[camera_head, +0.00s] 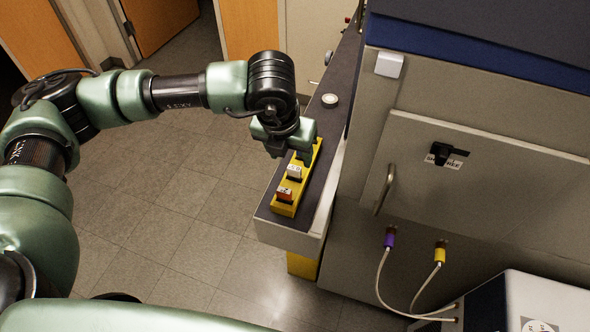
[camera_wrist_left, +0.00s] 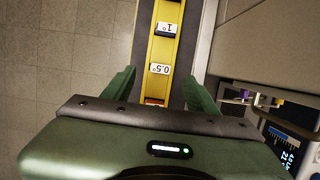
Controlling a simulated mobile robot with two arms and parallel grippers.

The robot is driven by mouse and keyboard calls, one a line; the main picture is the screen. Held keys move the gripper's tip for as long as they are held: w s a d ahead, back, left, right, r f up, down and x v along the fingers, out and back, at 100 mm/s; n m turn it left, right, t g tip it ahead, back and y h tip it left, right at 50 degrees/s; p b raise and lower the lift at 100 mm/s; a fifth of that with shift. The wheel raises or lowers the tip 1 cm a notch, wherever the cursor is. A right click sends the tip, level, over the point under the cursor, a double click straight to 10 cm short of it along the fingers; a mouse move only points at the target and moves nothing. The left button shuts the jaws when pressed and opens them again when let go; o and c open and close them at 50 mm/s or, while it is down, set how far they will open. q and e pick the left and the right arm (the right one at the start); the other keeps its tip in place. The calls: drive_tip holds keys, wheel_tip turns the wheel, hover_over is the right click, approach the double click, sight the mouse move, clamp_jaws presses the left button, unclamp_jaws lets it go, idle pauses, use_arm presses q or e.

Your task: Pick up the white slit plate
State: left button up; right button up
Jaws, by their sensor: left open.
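A yellow rack (camera_head: 301,177) on the dark bench top holds small upright plates. A white plate (camera_head: 294,172) stands in it, with an orange-red plate (camera_head: 285,194) nearer the front end. In the left wrist view, a white label reading 0.5 (camera_wrist_left: 160,69) lies between the open fingers, and a white label reading 1 (camera_wrist_left: 165,29) is farther up the rack. An orange-red edge (camera_wrist_left: 154,102) shows just above the gripper body. My left gripper (camera_head: 304,155) is open and empty over the rack, hiding part of its far half. My right gripper is not in view.
A small white round dish (camera_head: 330,100) sits farther back on the narrow bench (camera_head: 275,221). A large grey cabinet (camera_head: 480,180) with a handle (camera_head: 384,189) stands close on the right. Open floor lies to the left.

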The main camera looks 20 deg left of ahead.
sight(294, 168)
use_arm(q)
drive_tip(key=p+x, duration=0.3)
drive_tip(key=x, duration=0.3)
drive_tip(key=shift+s+f, duration=0.1)
drive_tip(key=shift+f, duration=0.05)
drive_tip(key=shift+d+f, duration=0.1)
drive_tip(key=shift+f, duration=0.5)
clamp_jaws()
